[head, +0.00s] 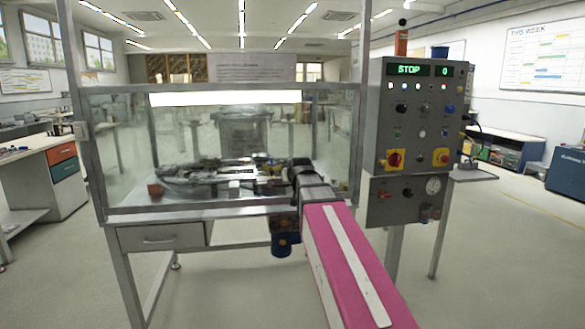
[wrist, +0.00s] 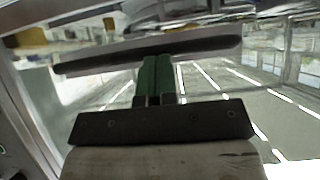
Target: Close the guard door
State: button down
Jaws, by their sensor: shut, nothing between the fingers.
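The guard door (head: 125,145) is a clear panel in a grey metal frame on the front of the machine enclosure. It spans the front opening, and I cannot tell whether it is fully shut. My gripper (head: 297,168) is at the door's lower right part, at the end of my pink arm. In the wrist view the green fingers (wrist: 155,72) are together and empty, pointing at a long dark bar (wrist: 200,47) in front of the clear panel. I cannot tell whether they touch it. My gripper hides the door's lower right area in the head view.
A grey control box (head: 415,110) with a green STOP display stands right of the enclosure, close to my arm. A drawer (head: 160,237) is under the machine. A workbench (head: 45,165) is at the left. The floor (head: 500,260) at the right is clear.

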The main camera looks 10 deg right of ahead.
jog(key=shift+w+f, duration=0.1)
jog(key=shift+f, duration=1.5)
